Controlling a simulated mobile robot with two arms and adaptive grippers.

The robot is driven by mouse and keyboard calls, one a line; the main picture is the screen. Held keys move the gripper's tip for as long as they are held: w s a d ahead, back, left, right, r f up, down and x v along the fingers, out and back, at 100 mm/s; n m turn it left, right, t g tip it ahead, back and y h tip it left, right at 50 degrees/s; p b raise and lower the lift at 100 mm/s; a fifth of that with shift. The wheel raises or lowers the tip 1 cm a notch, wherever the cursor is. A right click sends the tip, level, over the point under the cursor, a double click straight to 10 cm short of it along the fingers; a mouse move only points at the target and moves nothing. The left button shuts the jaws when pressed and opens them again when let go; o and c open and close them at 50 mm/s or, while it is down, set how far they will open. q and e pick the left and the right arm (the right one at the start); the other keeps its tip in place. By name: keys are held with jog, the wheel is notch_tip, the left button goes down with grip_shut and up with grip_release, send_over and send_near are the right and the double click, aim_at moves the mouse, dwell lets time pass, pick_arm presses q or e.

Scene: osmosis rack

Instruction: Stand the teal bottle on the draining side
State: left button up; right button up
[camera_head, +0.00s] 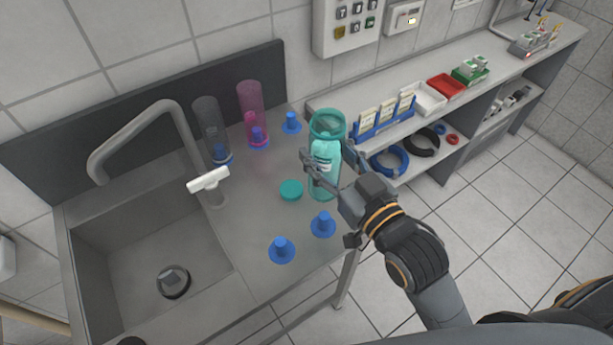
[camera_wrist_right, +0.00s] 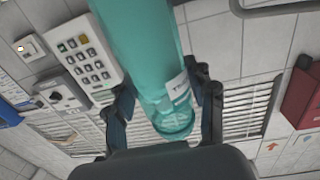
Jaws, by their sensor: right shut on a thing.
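The see-through teal bottle (camera_head: 325,185) is in my right gripper (camera_head: 328,163), above the right edge of the draining side (camera_head: 245,225). It looks roughly upright, with a wide round end at the top. I cannot tell whether its lower end touches anything. In the right wrist view the bottle (camera_wrist_right: 145,45) runs between the two fingers (camera_wrist_right: 162,100), with a white label near one end. A teal cap (camera_head: 291,190) lies on the draining side, left of the bottle. My left gripper is not in view.
A grey bottle (camera_head: 208,125) and a pink bottle (camera_head: 251,105) stand over blue pegs at the back. Bare blue pegs stand at the back right (camera_head: 291,123) and front (camera_head: 323,224), (camera_head: 281,249). The sink (camera_head: 130,240) and tap (camera_head: 150,115) are left; a shelf bench (camera_head: 400,145) is right.

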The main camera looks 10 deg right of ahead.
jog(key=shift+w+a+r+y, duration=0.15)
jog(key=shift+w+a+y, duration=0.05)
jog(key=shift+a+y, duration=0.1)
jog(key=w+b, duration=0.1)
jog(key=b, duration=0.3)
jog(key=shift+a+f+n, duration=0.15)
jog(key=shift+f+n, duration=0.15)
jog(key=shift+f, duration=0.1)
pick_arm(q)
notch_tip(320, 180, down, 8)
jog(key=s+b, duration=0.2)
jog(key=b, duration=0.1)
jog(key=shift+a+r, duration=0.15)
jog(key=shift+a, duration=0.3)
pick_arm(e)
jog(key=w+d+f, duration=0.4)
jog(key=w+f, duration=0.7)
jog(key=w, duration=0.1)
jog(key=shift+f, duration=0.3)
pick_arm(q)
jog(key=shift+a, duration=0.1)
pick_arm(e)
jog(key=shift+d+f, duration=0.1)
